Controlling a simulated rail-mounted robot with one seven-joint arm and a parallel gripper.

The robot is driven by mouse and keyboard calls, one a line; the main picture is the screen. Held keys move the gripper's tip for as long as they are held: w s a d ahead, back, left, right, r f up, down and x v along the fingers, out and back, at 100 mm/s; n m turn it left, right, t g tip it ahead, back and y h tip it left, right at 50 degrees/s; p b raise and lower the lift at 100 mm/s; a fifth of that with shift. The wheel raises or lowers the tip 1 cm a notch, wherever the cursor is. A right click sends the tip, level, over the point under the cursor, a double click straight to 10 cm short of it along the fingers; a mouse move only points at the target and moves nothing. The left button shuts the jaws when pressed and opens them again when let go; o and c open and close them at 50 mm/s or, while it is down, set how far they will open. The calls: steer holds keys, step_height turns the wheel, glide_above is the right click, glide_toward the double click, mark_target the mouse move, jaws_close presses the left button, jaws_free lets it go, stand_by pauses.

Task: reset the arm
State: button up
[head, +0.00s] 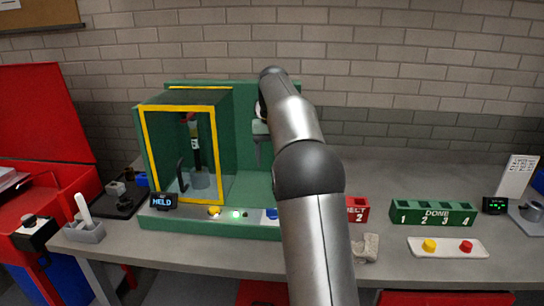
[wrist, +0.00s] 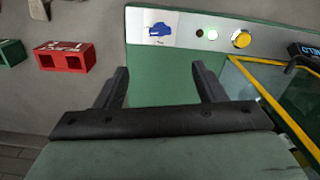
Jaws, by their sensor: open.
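My gripper (wrist: 160,75) is open in the wrist view, with its two dark fingers spread apart and nothing between them. Beyond the fingers lies the green base of the machine, with a blue-marked white plate (wrist: 160,28) on its front strip. In the head view my arm rises from the bottom middle and bends at the top in front of the green machine (head: 250,205). My gripper is mostly hidden behind the arm there.
The yellow-framed booth (head: 141,130) stands left, with a display (head: 163,201) reading HELD and a yellow button (head: 214,211). A red block (wrist: 64,57) lies right of the machine in the head view. A green DONE rack (head: 432,213) and a white button plate (head: 447,248) stand further right.

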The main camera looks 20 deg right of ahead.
steer(key=s+a+f+n, duration=0.2)
steer(key=s+a+f, duration=0.2)
steer(key=s+a, duration=0.5)
steer(key=s+a+f+n, duration=0.1)
steer(key=s+a+f, duration=0.4)
steer(key=s, duration=0.9)
steer(key=s+a+f, duration=0.2)
steer(key=s+f, duration=0.1)
steer(key=s, duration=0.3)
steer(key=s+a+f+n, duration=0.1)
steer(key=s+f, duration=0.2)
steer(key=s, duration=0.3)
steer(key=shift+a+f+t, duration=0.3)
steer(key=shift+a, duration=0.1)
